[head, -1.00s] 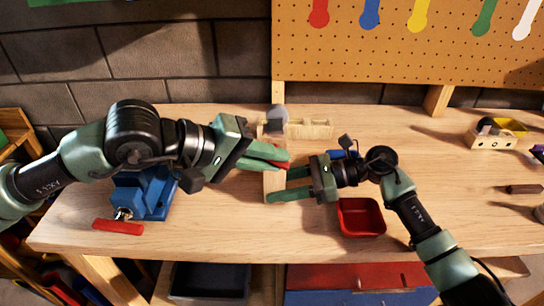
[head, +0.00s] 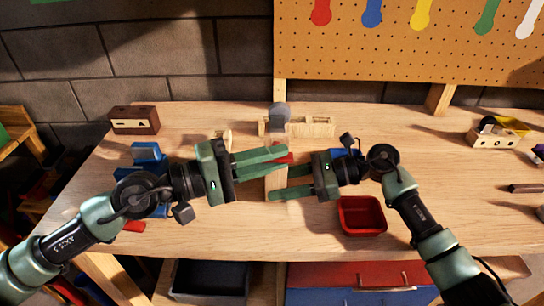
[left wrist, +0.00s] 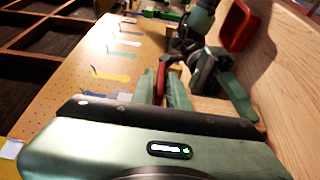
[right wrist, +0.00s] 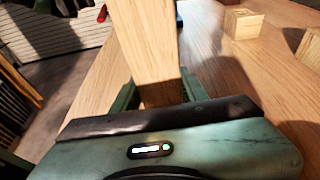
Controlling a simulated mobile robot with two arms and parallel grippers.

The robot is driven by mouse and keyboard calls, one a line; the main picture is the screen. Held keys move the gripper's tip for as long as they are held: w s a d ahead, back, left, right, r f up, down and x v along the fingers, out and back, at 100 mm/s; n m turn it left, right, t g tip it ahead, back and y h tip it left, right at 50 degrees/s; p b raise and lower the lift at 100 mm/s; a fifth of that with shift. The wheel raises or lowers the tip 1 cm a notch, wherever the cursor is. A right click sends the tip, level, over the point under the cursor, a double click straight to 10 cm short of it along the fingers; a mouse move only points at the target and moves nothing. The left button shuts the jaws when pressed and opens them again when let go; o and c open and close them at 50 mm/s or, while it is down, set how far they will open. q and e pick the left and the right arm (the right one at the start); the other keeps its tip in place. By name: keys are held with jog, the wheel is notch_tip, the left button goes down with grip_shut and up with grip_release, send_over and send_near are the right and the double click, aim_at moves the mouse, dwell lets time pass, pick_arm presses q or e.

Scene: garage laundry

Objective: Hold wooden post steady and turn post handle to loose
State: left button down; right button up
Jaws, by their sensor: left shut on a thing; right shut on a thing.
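The wooden post (head: 275,181) stands upright on the workbench near the middle of the head view. My right gripper (head: 279,184) is shut on the post from the right; the post (right wrist: 147,50) also rises between its fingers in the right wrist view. The red post handle (head: 284,159) is at the post's top. My left gripper (head: 281,157) comes in from the left, shut on the handle, and its fingers partly hide it. In the left wrist view the red handle (left wrist: 163,76) shows as a strip between the fingers.
A red tray (head: 362,215) sits to the right of the post, under my right arm. A wooden block piece with a grey disc (head: 279,116) stands behind. A blue vise (head: 147,155) is partly hidden by my left arm. A brown box (head: 134,119) stands back left.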

dwell(0.3)
pick_arm(q)
jog(key=c, duration=1.5)
grip_release()
jog(key=shift+c, duration=0.2)
jog(key=shift+a, duration=0.15)
jog(key=shift+s+a+f, duration=0.1)
jog(key=shift+a, duration=0.25)
jog(key=v, duration=1.1)
jog(key=shift+s, duration=0.1)
pick_arm(e)
jog(key=o, duration=1.1)
jog(key=shift+c, duration=0.2)
